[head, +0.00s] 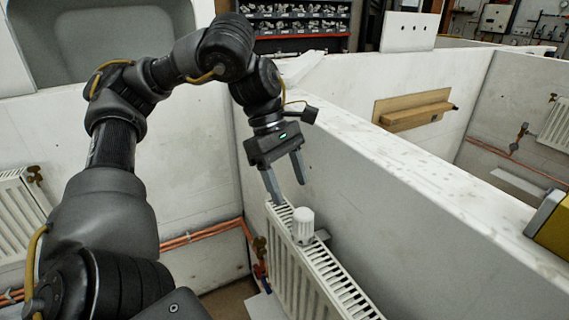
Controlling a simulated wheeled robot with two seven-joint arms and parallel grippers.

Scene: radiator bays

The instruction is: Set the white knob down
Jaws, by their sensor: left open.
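The white knob (303,226) stands upright on the top of the white radiator (330,276), near the radiator's far end. My left gripper (287,191) is open and empty. In the head view its two fingers hang just above the knob, a little to its left, and appear apart from it. My right gripper is not in view.
A partition wall (420,180) runs close along the right side of the radiator. Copper pipes (200,234) and a brass valve (260,246) are at the radiator's far left. A wooden shelf (415,112) hangs in the bay beyond. A yellow object (553,226) sits on the wall top at right.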

